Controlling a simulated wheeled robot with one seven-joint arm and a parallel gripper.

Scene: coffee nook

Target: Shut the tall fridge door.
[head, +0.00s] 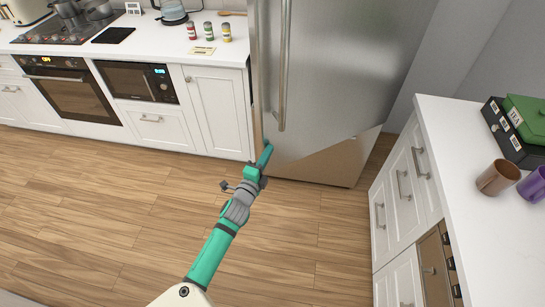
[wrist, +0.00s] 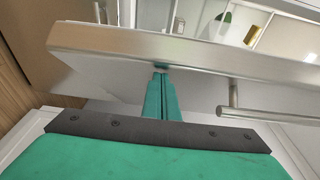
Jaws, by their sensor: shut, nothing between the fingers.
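The tall fridge door (head: 335,70) is brushed steel with a long vertical handle (head: 284,65) near its left edge. Its left side edge shows as a pale strip in the head view, so it appears to stand ajar. In the wrist view the door edge (wrist: 190,55) crosses the picture, with the handle (wrist: 265,118) at the right. My gripper (head: 267,150) is shut and empty at the lower left edge of the door. In the wrist view its fingertips (wrist: 160,72) meet or nearly meet the door edge; exact contact is hard to tell.
White cabinets with an oven (head: 68,90) and a microwave (head: 138,82) stand left of the fridge. A white counter (head: 470,150) with drawers, a brown cup (head: 498,177) and a purple cup (head: 534,185) stands at the right. The wood floor (head: 110,200) is clear.

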